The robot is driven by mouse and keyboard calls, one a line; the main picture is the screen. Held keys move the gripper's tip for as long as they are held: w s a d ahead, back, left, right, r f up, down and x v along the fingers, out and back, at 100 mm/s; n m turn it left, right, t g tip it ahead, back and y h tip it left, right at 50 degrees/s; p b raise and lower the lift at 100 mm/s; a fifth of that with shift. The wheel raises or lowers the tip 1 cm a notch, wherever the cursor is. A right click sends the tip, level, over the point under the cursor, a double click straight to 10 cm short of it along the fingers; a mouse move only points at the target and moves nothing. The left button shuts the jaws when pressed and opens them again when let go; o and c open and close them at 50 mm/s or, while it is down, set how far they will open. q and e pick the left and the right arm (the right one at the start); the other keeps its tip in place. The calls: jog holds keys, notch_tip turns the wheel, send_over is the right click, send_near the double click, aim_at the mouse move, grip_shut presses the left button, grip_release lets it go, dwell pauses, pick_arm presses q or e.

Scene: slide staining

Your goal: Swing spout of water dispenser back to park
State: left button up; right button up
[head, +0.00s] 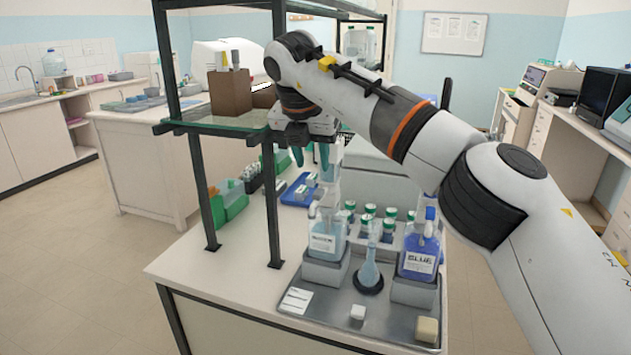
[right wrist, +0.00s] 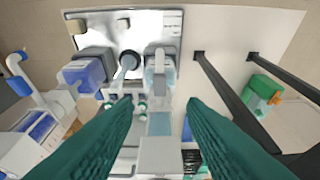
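The water dispenser (head: 327,238), a clear pale-blue bottle with a label and a white pump top, stands in a grey holder on the left of the metal tray. Its pump top and spout (right wrist: 161,68) show in the right wrist view; in the head view they are small, and the spout's exact direction is hard to tell. My right gripper (head: 312,160) has teal fingers, is open and points down above and behind the dispenser. In the right wrist view the fingers (right wrist: 160,106) are wide apart with nothing gripped. My left gripper is not in view.
Behind stand several green-capped jars (head: 390,228) and a blue tray (head: 300,190). A dark shelf post (head: 271,205) rises left of the dispenser.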

jog(key=shift+v, duration=1.7)
